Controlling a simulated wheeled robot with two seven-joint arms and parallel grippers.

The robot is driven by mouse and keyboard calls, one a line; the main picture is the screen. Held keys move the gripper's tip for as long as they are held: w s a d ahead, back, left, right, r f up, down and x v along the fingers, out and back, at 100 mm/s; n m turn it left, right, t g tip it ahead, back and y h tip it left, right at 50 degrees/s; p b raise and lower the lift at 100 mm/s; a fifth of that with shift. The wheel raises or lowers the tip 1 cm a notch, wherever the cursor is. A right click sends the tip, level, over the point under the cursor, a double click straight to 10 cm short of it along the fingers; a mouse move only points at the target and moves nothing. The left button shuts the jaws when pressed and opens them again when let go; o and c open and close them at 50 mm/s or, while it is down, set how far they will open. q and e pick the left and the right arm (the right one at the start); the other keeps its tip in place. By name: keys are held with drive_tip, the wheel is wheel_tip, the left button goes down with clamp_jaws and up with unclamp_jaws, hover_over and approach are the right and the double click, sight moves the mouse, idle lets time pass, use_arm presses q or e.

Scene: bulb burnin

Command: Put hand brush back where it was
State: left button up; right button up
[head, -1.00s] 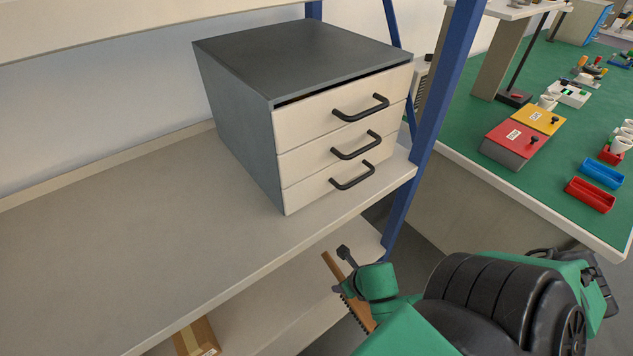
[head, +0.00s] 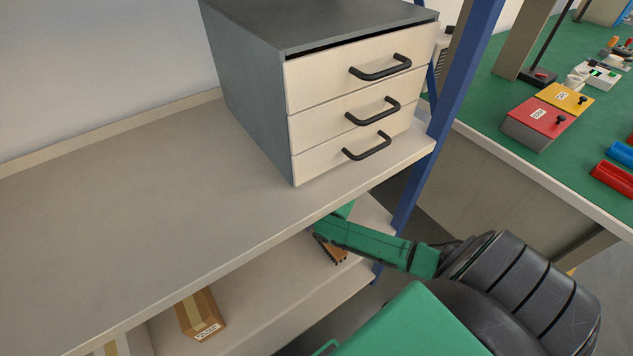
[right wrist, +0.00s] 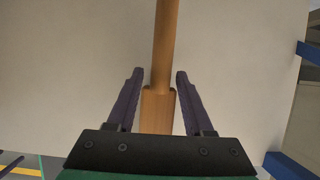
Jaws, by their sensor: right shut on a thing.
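The hand brush (head: 340,254) is mostly hidden behind my right arm in the head view. A brown piece with dark bristles shows below the end of that arm, under the front edge of the upper shelf board. In the right wrist view, its wooden handle (right wrist: 166,40) runs up and away between the fingers, with the wider part nearer the camera. My right gripper (right wrist: 159,88) is shut on the brush. The pale surface fills most of the background beyond it.
A grey drawer cabinet (head: 250,105) stands on the upper shelf board (head: 130,210), which is otherwise clear. A cardboard box (head: 201,314) sits on the lower shelf (head: 265,290). A blue post (head: 455,110) rises at the right, beside a green-topped bench (head: 480,135).

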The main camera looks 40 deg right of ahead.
drive_tip(key=shift+f, duration=0.4)
drive_tip(key=o, duration=1.2)
drive_tip(key=shift+r, duration=0.2)
drive_tip(key=shift+s+d+r, duration=0.1)
drive_tip(key=shift+r, duration=0.25)
drive_tip(key=p+v, duration=0.1)
drive_tip(key=v, duration=0.2)
drive_tip(key=shift+s+r+p, duration=0.1)
drive_tip(key=shift+r+p, duration=0.2)
drive_tip(key=shift+p, duration=0.1)
drive_tip(key=s, duration=0.6)
drive_tip(key=s+p, duration=0.1)
drive_tip(key=s, duration=0.5)
drive_tip(key=shift+s+a+r, duration=0.1)
drive_tip(key=shift+a+r, duration=0.1)
drive_tip(key=shift+r, duration=0.05)
drive_tip(key=shift+s, duration=0.15)
